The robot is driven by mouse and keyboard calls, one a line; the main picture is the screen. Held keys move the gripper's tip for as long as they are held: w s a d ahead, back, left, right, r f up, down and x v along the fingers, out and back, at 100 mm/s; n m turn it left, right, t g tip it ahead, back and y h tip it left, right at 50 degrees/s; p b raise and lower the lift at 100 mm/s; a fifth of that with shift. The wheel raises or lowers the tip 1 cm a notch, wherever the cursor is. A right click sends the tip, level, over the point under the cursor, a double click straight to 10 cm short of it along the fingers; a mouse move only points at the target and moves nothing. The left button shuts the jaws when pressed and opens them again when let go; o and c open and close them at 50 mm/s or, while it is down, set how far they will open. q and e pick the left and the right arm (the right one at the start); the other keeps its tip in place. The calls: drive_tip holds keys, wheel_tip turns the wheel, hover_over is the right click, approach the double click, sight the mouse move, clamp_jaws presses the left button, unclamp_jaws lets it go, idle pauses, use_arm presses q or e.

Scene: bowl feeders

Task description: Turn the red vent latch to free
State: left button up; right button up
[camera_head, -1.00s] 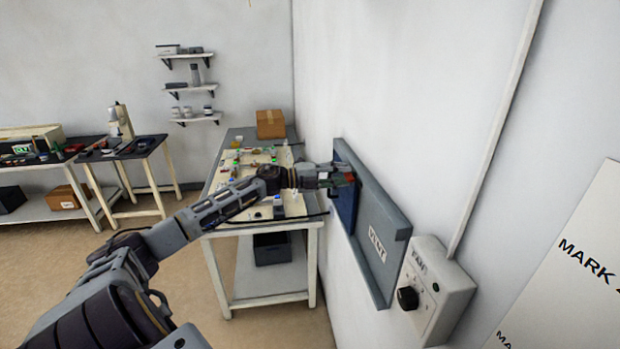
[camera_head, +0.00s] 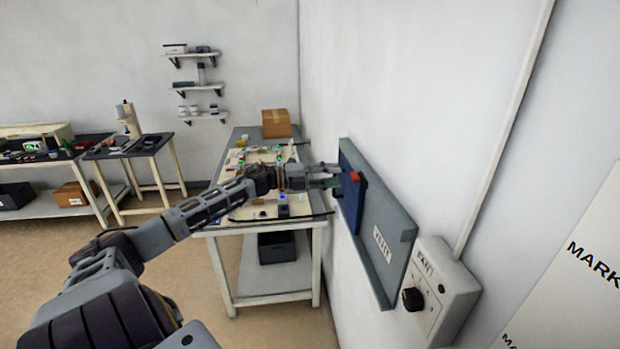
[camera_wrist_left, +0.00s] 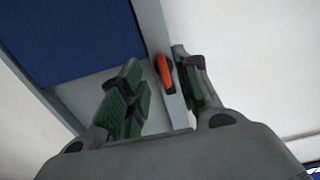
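The red vent latch (camera_head: 354,176) is on the grey vent panel (camera_head: 384,262) on the right wall, at the edge of a blue plate (camera_head: 349,200). In the left wrist view the latch (camera_wrist_left: 163,74) is a short orange-red lever lying roughly along a grey strip beside the blue plate (camera_wrist_left: 70,35). My left gripper (camera_head: 335,175) is open just in front of the latch. In the left wrist view its green-padded fingers (camera_wrist_left: 163,80) lie on either side of the latch, apparently without touching it. My right gripper is out of view.
A fan control box (camera_head: 442,292) with a black knob (camera_head: 413,298) is on the wall below and right of the vent. A workbench (camera_head: 235,216) with small parts stands left of the vent, under my left arm. A cardboard box (camera_head: 277,124) is at its back.

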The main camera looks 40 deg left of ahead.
use_arm(q)
drive_tip(key=v, duration=0.6)
drive_tip(key=shift+s+a, duration=0.15)
idle(0.6)
idle(0.6)
